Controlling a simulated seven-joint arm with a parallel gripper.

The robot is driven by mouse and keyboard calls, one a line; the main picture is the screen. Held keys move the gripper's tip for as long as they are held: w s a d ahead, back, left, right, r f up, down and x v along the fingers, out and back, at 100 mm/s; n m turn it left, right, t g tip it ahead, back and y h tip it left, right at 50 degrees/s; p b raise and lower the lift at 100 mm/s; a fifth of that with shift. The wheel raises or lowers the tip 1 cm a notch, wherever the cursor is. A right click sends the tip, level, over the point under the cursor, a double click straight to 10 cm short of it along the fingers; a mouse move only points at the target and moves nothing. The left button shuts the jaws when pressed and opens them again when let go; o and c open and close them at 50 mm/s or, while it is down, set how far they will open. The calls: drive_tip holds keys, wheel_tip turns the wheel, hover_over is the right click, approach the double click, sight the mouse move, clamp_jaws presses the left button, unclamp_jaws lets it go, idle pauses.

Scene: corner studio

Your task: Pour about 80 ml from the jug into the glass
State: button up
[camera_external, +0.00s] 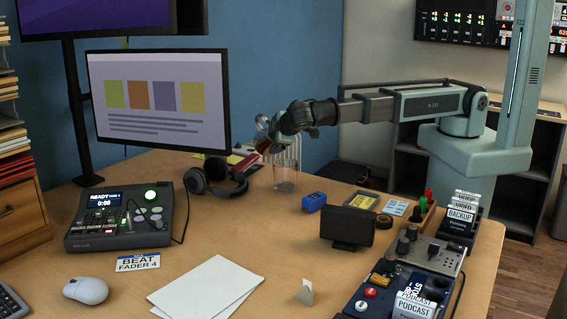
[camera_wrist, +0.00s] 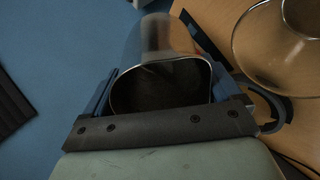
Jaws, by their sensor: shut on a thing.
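My gripper (camera_external: 268,142) is shut on the jug, held above the back of the desk. In the wrist view the jug (camera_wrist: 165,38) is a smooth, shiny vessel between my two fingers (camera_wrist: 163,85), with a dark interior. In the external view the jug (camera_external: 262,122) is small and partly hidden by my gripper, and its tilt is hard to tell. The clear glass (camera_external: 285,186) stands upright on the desk, below and just right of my gripper. Its round rim (camera_wrist: 236,50) shows at the right of the wrist view, apart from the jug. Liquid levels cannot be made out.
Headphones (camera_external: 218,180) lie left of the glass, with a monitor (camera_external: 160,100) behind. A blue box (camera_external: 313,202) and a dark small screen (camera_external: 348,226) stand to the right. A mixer (camera_external: 120,218) sits at left. The desk in front of the glass is clear down to white papers (camera_external: 207,290).

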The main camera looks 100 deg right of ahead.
drive_tip(key=shift+a+r+h, duration=0.15)
drive_tip(key=shift+r+h, duration=0.2)
drive_tip(key=shift+h, duration=0.35)
drive_tip(key=shift+w, duration=0.25)
idle(0.5)
drive_tip(key=shift+a+r+t+h, duration=0.15)
drive_tip(key=shift+r+t+h, duration=0.15)
drive_tip(key=shift+h, duration=0.4)
idle(1.5)
drive_tip(key=y, duration=0.1)
drive_tip(key=f+y, duration=0.1)
drive_tip(key=y, duration=0.1)
drive_tip(key=shift+d+f+g, duration=0.15)
drive_tip(key=shift+d+g, duration=0.25)
drive_tip(key=shift+r+y, duration=0.25)
drive_tip(key=shift+y, duration=0.75)
drive_tip(key=shift+d, duration=0.15)
